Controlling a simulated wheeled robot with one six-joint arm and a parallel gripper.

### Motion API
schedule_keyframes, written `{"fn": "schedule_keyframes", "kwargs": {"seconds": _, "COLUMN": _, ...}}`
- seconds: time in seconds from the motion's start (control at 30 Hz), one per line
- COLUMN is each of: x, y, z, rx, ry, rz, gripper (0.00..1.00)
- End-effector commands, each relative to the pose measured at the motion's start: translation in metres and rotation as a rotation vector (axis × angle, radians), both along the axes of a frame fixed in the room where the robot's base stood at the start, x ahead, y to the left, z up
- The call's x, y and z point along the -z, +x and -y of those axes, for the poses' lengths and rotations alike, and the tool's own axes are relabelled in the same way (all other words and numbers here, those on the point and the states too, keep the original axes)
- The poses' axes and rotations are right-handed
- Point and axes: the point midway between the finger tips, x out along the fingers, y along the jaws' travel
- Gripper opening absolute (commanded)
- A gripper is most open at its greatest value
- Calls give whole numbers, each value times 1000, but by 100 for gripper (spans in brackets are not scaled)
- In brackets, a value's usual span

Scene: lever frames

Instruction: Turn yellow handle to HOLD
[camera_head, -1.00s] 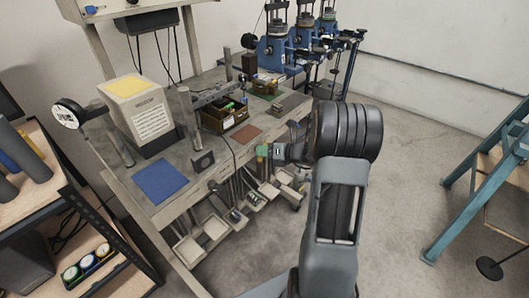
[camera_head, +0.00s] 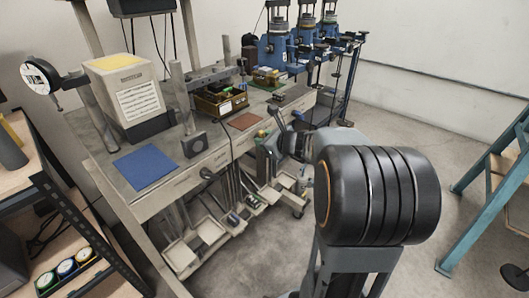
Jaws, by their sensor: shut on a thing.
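My gripper (camera_head: 268,143) is at the front edge of the workbench, partly hidden behind my own arm. Its jaws are shut on a small part at the bench edge, which I take to be the yellow handle. Only a small yellow-green bit (camera_head: 261,134) shows at the gripper's tip. The handle's full shape and angle are hidden or too small to tell. No HOLD mark can be read in this view.
The workbench (camera_head: 196,165) carries a blue mat (camera_head: 143,168), a beige box with a yellow top (camera_head: 125,95), a brown mat (camera_head: 243,121) and a parts tray (camera_head: 220,104). Blue machines (camera_head: 275,50) stand behind. Pale trays (camera_head: 212,230) sit below.

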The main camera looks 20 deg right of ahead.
Motion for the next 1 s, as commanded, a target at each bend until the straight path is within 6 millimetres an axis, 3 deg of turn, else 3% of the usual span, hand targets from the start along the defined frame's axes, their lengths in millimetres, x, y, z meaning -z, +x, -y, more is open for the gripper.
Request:
{"fn": "schedule_keyframes", "kwargs": {"seconds": 0.03, "x": 9, "y": 0, "z": -1, "rx": -2, "ry": -42, "rz": 24, "gripper": 4}}
{"fn": "schedule_keyframes", "kwargs": {"seconds": 0.5, "x": 8, "y": -1, "z": -3, "rx": -2, "ry": -376, "rz": 174, "gripper": 4}}
{"fn": "schedule_keyframes", "kwargs": {"seconds": 1.0, "x": 3, "y": -1, "z": -3, "rx": -1, "ry": -509, "rz": 233, "gripper": 4}}
